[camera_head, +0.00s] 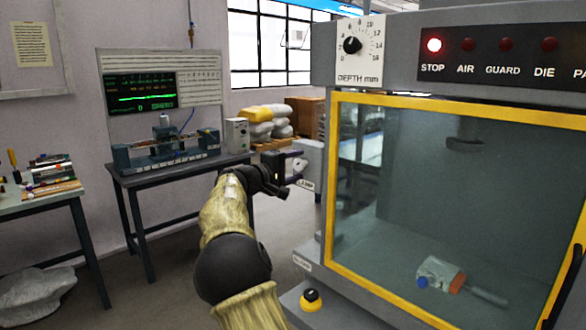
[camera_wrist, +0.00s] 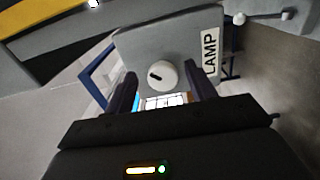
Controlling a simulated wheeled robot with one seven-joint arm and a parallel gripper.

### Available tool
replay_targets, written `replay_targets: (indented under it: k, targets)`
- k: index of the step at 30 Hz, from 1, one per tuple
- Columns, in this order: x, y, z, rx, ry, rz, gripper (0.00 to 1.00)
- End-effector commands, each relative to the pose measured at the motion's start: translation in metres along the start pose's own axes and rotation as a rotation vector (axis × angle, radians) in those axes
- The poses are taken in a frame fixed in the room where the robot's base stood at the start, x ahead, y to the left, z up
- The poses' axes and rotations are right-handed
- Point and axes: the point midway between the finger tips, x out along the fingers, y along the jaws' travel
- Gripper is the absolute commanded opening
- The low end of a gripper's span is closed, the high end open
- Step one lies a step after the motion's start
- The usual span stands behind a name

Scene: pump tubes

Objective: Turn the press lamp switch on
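The lamp switch is a round white knob (camera_wrist: 163,75) with a short dark mark, on a grey panel beside a white LAMP label (camera_wrist: 210,52) in the wrist view. My gripper (camera_wrist: 162,82) is open, with one dark finger on each side of the knob. I see a gap on both sides, so it does not grip the knob. In the head view my gripper (camera_head: 296,168) is close to the press's left side.
The press has a yellow-framed guard window (camera_head: 333,180), a depth dial (camera_head: 353,45) and a lit STOP lamp (camera_head: 434,45). A yellow-and-black button (camera_head: 311,296) sits on its lower ledge. A bench (camera_head: 170,177) with apparatus stands behind left. The floor between is clear.

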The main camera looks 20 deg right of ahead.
Motion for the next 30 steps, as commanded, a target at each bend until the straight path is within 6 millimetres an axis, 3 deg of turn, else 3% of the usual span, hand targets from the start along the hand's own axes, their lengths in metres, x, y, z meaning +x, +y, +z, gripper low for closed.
replay_targets:
  k: [8, 13, 30]
  targets:
    - [-0.003, -0.002, -0.001, -0.002, 0.002, -0.003, 0.55]
    - [-0.017, -0.003, -0.002, -0.003, 0.004, -0.004, 0.55]
    - [-0.128, -0.003, -0.002, -0.002, 0.005, -0.003, 0.55]
